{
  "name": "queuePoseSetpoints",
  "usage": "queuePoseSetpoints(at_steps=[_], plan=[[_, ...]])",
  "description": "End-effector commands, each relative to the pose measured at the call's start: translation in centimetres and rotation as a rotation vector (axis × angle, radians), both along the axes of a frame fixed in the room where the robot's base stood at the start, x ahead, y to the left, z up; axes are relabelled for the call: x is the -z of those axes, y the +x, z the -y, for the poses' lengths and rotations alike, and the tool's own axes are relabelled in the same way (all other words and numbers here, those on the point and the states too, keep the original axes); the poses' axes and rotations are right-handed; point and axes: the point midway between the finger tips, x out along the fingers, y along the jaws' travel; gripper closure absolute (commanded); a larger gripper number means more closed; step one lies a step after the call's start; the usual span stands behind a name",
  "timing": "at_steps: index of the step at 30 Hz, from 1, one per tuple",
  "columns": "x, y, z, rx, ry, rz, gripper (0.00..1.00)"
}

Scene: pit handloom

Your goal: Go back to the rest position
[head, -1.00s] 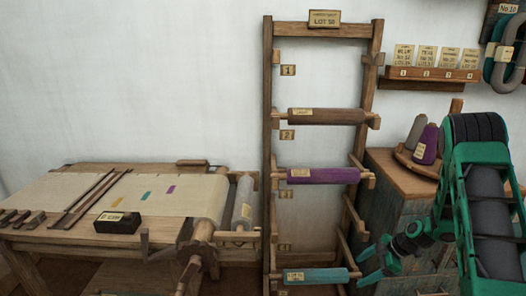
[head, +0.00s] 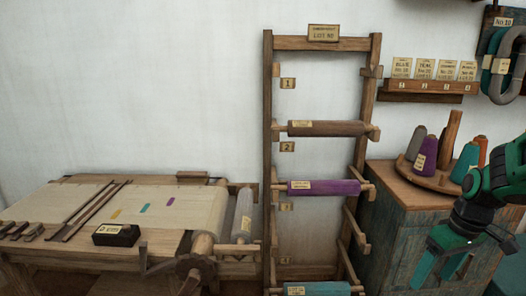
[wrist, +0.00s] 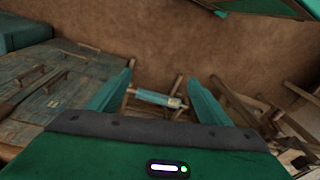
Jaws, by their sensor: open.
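My gripper (head: 437,268) is at the lower right of the head view, in front of the blue-grey cabinet. Its two teal fingers point down and are apart, with nothing between them. In the wrist view my gripper (wrist: 170,80) also shows open. A teal roll (wrist: 158,98) appears between the fingers there, but it lies farther off, on the rack. In the head view the teal roll (head: 318,289) rests on the lowest visible rung, left of my gripper and well apart from it.
The wooden rack (head: 268,150) also holds a brown roll (head: 327,129) and a purple roll (head: 323,187). The loom (head: 60,245) stands at the left with a black box (head: 116,235) on it. Thread cones (head: 425,155) stand on the cabinet (head: 385,220) at the right.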

Motion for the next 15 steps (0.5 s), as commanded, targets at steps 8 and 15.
queuePoseSetpoints(at_steps=[8,15], plan=[[-4.2,-8.5,-0.3,0.365,-0.042,-0.056,0.28],[-5.8,-15.1,-0.9,0.654,-0.056,-0.094,0.28]])
